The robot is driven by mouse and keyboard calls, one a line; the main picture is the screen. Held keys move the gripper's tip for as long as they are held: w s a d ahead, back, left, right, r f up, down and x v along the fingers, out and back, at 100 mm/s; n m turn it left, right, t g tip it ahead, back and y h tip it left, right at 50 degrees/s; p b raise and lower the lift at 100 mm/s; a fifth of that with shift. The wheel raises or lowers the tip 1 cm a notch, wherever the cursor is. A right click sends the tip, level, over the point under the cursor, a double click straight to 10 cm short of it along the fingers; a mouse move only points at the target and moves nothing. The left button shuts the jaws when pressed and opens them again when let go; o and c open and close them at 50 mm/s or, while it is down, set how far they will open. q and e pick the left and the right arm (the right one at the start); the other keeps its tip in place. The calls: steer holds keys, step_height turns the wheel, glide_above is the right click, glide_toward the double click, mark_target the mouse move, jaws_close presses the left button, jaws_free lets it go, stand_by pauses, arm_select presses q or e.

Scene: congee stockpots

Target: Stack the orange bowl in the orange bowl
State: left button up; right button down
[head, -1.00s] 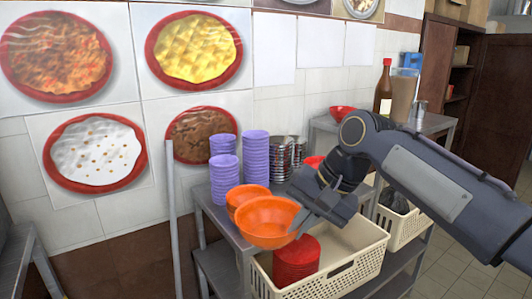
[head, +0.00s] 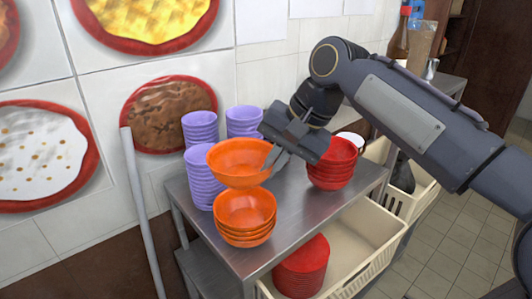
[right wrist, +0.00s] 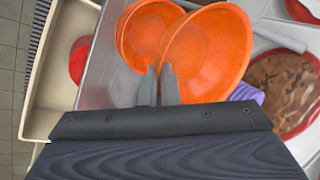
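One orange bowl (head: 240,162) is held by its rim in my right gripper (head: 274,158), raised and roughly level in the head view. Below it and slightly nearer, a short stack of orange bowls (head: 245,212) stands on the steel table. In the right wrist view, the fingers (right wrist: 159,85) are shut on the rim of the held bowl (right wrist: 207,55). The stacked bowls (right wrist: 143,30) show beside it, partly hidden behind it. I cannot tell whether the held bowl touches the stack. My left gripper is not in view.
Purple bowl stacks (head: 203,177) stand behind and left of the orange bowls. A red bowl stack (head: 332,165) is to the right on the steel table (head: 290,220). A cream basket (head: 372,232) with red dishes (head: 301,268) sits below the table's right edge.

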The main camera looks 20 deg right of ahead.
steer(key=b, duration=0.5)
glide_above(272, 213)
step_height(272, 213, down, 5)
steer(key=shift+r, duration=0.1)
steer(key=shift+f+b, duration=0.55)
steer(key=shift+f, duration=0.5)
steer(key=shift+s, duration=0.1)
steer(key=shift+f, duration=0.8)
stand_by(0.5)
steer(key=c, duration=1.6)
jaws_free()
